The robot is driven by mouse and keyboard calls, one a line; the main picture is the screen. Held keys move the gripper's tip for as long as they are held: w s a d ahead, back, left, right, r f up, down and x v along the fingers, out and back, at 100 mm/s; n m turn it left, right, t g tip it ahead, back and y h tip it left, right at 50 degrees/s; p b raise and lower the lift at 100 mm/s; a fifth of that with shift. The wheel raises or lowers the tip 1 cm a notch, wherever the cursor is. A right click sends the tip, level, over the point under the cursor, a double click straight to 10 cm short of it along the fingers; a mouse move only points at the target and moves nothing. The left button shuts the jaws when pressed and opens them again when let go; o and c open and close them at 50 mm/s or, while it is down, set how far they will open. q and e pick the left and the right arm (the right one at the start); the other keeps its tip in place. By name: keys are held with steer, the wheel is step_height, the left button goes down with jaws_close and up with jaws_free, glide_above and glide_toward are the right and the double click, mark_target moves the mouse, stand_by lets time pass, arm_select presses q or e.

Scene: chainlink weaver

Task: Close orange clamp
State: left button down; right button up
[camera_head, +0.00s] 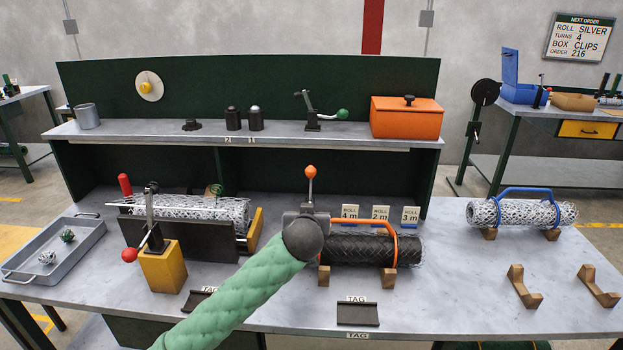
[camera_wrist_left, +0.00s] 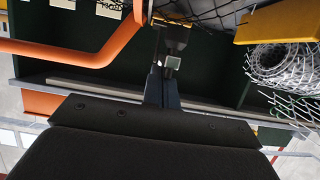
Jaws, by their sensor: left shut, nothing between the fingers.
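The orange clamp (camera_head: 386,231) is a thin orange bar bent over the dark mesh roll (camera_head: 350,249), which rests on wooden cradles. An upright lever with an orange knob (camera_head: 310,172) stands at the left end of this roll. My left gripper (camera_head: 308,209) is at the foot of that lever, partly hidden by my own wrist. In the left wrist view the shut, empty fingers (camera_wrist_left: 171,63) are close to the orange bar (camera_wrist_left: 65,48); whether they touch anything is unclear. The lever's lower part is hidden. My right gripper is not in view.
A white mesh roll (camera_head: 190,208) sits in the yellow-ended fixture at left, with a red-knobbed lever (camera_head: 129,255) in front. Another roll with a blue clamp (camera_head: 531,190) is at right. Cards stand behind the dark roll.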

arm_select(q)
steer(key=shift+s+f, duration=0.1)
steer(key=shift+f, duration=0.15)
stand_by(0.5)
